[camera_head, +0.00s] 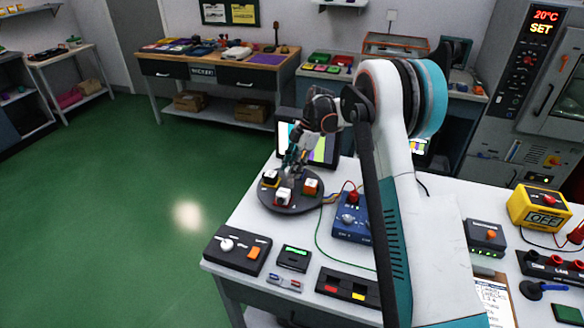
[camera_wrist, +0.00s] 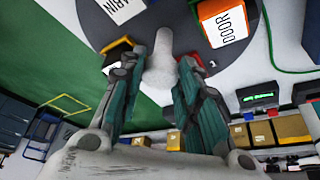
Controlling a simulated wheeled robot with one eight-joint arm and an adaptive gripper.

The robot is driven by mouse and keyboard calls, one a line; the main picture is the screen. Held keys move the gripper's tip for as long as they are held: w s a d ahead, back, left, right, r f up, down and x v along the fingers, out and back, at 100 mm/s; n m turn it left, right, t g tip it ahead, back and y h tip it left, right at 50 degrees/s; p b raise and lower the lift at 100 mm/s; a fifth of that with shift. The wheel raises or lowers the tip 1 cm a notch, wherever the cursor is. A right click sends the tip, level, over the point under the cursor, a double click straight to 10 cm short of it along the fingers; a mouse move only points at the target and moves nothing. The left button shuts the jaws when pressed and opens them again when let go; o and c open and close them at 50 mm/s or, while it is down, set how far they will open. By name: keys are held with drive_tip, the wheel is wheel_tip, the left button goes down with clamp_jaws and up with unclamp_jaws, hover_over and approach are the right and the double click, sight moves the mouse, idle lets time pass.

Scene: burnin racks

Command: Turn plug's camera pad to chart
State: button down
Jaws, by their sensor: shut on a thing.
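A dark round turntable (camera_head: 290,206) stands on the white bench and carries blocks near its rim. They are an orange block (camera_head: 310,187), labelled "DOOR" in the wrist view (camera_wrist: 222,25), a white-and-red block (camera_head: 283,197), and a yellow-and-black block (camera_head: 270,179). Another label is partly cut off. I cannot tell which one is the plug's. A screen with colour bars (camera_head: 324,149), apparently the chart, stands behind the turntable. My gripper (camera_head: 292,166) is over the turntable, shut on a pale grey post (camera_wrist: 160,66) that rises from it between the fingers (camera_wrist: 157,75).
Right of the turntable is a blue box (camera_head: 352,228) with a red knob and wires. In front are a black control box (camera_head: 237,249), a small green display (camera_head: 294,258) and a black tray (camera_head: 347,288). My arm crosses the bench. Green floor at left is clear.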

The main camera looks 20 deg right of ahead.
drive_tip(key=c, duration=1.2)
unclamp_jaws()
drive_tip(key=shift+r, duration=0.1)
drive_tip(key=v, duration=1.1)
drive_tip(key=shift+w+d+r, duration=0.1)
drive_tip(key=shift+d+r, duration=0.15)
drive_tip(key=shift+r, duration=0.05)
